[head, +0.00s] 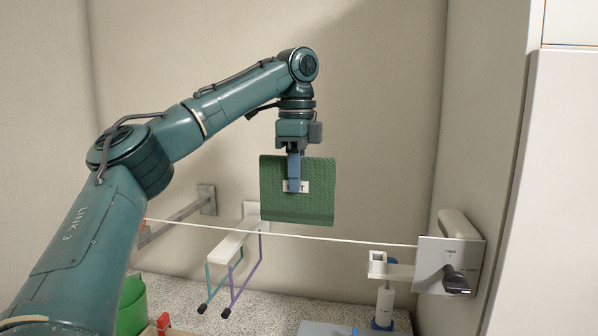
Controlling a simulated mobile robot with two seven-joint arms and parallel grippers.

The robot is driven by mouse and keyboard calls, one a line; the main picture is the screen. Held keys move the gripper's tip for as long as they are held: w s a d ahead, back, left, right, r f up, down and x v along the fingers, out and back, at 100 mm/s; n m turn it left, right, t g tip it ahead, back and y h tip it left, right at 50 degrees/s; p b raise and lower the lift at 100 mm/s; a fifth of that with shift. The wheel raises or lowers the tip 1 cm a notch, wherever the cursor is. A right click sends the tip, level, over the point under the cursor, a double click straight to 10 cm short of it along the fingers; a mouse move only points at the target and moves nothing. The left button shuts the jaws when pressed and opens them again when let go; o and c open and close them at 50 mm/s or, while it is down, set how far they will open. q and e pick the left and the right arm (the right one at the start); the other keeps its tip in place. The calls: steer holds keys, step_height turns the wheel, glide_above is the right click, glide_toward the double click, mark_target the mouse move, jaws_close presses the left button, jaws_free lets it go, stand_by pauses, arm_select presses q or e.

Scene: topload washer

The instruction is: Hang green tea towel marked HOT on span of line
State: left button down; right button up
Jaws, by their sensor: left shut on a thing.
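My left gripper (293,170) points down and is shut on the green tea towel (318,180). The towel hangs as a flat, textured green panel with a white label, partly hidden behind a blue finger; the letter T shows. The line (340,239) is a thin white cord running from behind my arm at left to a wall plate at right. In the picture, the towel's lower edge is just above the line; I cannot tell their distance in depth. My right gripper is not in view.
A wall plate (428,252) with a black knob holds the line's right end. A white bracket with teal and purple rods (245,265) sits below the line. A grey wall bar (180,213), a green container (131,305) and a white holder (392,268) are nearby.

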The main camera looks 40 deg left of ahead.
mark_target(294, 213)
arm_select(q)
steer(key=shift+s+d+f+b, duration=0.25)
steer(key=shift+s+f, duration=0.15)
steer(key=shift+s, duration=0.1)
steer(key=shift+s+d+f+b, duration=0.15)
steer(key=shift+s+d+f, duration=0.1)
steer(key=shift+s+f, duration=0.2)
steer(key=shift+f+b, duration=0.45)
steer(key=shift+f, duration=0.5)
step_height(294, 213, down, 2)
steer(key=shift+b, duration=0.45)
steer(key=shift+f, duration=0.65)
step_height(294, 213, down, 2)
steer(key=shift+f+b, duration=0.1)
steer(key=shift+b, duration=0.5)
steer(key=shift+f+b, duration=0.35)
steer(key=shift+f, duration=0.55)
step_height(294, 213, down, 3)
steer(key=shift+r+b, duration=0.15)
steer(key=shift+b, duration=0.2)
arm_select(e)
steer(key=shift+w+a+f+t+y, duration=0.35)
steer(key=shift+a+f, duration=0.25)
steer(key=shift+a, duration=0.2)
